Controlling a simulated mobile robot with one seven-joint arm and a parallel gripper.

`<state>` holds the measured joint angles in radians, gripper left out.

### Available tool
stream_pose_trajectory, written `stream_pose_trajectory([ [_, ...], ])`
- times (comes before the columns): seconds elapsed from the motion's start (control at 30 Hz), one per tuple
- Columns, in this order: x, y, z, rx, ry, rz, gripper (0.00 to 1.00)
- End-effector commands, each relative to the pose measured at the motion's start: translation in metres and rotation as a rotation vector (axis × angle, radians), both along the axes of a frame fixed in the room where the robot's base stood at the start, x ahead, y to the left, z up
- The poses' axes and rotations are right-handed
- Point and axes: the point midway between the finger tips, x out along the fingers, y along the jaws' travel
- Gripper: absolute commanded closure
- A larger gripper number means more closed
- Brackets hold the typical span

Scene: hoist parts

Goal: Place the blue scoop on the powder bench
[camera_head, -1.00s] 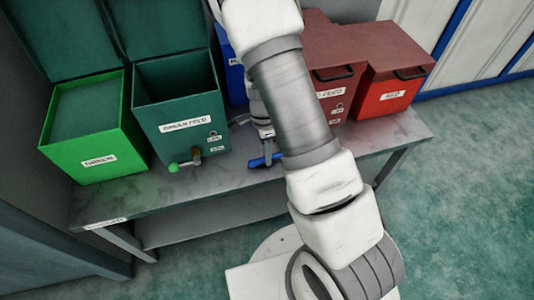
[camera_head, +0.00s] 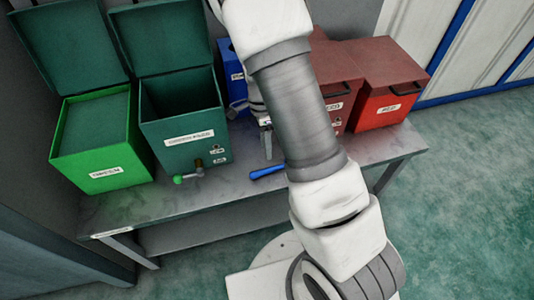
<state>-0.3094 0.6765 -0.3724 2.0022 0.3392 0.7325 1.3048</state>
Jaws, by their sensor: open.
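A blue scoop (camera_head: 267,172) lies on the grey powder bench (camera_head: 215,188) near its front edge, partly hidden at its right end by my arm. Only its blue handle-like part shows clearly. My gripper (camera_head: 267,146) is just behind and above the scoop, mostly behind my arm. Its jaws are open, and it appears apart from the scoop.
A green-knobbed handle (camera_head: 184,178) juts out in front. A blue bin (camera_head: 236,85) is partly hidden. Closed red bins (camera_head: 388,100) stand right.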

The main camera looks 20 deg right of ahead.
Motion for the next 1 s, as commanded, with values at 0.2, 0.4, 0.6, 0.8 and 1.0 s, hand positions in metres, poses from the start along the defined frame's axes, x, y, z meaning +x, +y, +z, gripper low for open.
stream_pose_trajectory([
  [0.2, 0.006, 0.001, 0.03, 0.0, -0.002, 0.001, 0.49],
  [0.4, 0.006, 0.004, 0.055, 0.035, -0.029, 0.06, 0.49],
  [0.6, -0.005, 0.011, 0.118, 0.124, -0.14, 0.29, 0.49],
  [0.8, -0.029, 0.014, 0.182, 0.166, -0.268, 0.57, 0.49],
  [1.0, -0.062, 0.012, 0.234, 0.138, -0.392, 0.861, 0.49],
])
